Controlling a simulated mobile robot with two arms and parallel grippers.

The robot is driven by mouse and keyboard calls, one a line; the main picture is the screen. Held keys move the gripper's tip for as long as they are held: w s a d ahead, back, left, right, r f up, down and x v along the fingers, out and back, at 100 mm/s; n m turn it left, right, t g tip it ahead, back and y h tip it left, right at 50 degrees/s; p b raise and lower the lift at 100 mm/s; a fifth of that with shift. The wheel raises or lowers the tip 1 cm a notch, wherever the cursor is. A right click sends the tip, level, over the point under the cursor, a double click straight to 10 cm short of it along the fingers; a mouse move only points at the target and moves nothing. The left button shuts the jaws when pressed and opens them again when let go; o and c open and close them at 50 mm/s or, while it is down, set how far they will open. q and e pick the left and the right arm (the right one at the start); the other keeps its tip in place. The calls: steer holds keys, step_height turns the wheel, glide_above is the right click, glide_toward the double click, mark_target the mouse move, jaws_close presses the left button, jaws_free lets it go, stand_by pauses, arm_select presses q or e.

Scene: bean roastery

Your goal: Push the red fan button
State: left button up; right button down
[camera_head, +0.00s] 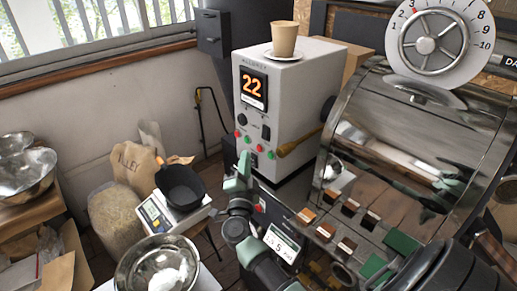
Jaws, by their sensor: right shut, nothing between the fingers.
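A white control box (290,85) with an orange "22" display stands behind my right gripper. Small red (238,134) and green (247,140) buttons sit low on its front face. Their labels are too small to read, so I cannot tell which is the fan button. My right gripper (240,172) is shut and empty, its teal fingers pointing up just below these buttons. Whether it touches the panel I cannot tell. The fingers and wrist hide part of the area below the buttons. My left gripper is not in view.
A metal roaster drum (400,160) with a dial (440,38) stands at right. A paper cup (284,38) is on top of the box. A black pan on a scale (155,213), a steel bowl (158,268) and sacks (115,215) are at left.

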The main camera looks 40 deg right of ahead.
steer(key=a, duration=0.3)
steer(key=shift+s, duration=0.1)
stand_by(0.8)
steer(key=s+a+f+n+t+y, duration=0.1)
steer(key=a+f+n+y, duration=0.45)
steer(key=f, duration=0.55)
steer(key=s+a+f+n+y, duration=0.1)
steer(key=a+f+n+y, duration=0.4)
steer(key=f, duration=0.6)
steer(key=s+a+f+n+g+y, duration=0.25)
steer(key=s+f, duration=0.25)
steer(key=f, duration=0.3)
steer(key=s+a+f+n+g+y, duration=0.1)
steer(key=s+a+f+n+g, duration=0.15)
steer(key=s+f, duration=0.5)
steer(key=s+f+n+g, duration=0.4)
steer(key=s+f, duration=0.9)
steer(key=s, duration=0.1)
steer(key=s+d+f+n+g, duration=0.1)
steer(key=s+f+g, duration=0.2)
steer(key=s, duration=0.8)
steer(key=s+d+f+n+g, duration=0.1)
steer(key=s+f, duration=0.4)
steer(key=s, duration=0.7)
steer(key=d+g, duration=0.1)
steer(key=g, duration=0.1)
steer(key=shift+d+n+g, duration=0.2)
steer(key=shift+n+g, duration=0.1)
steer(key=shift+n, duration=0.05)
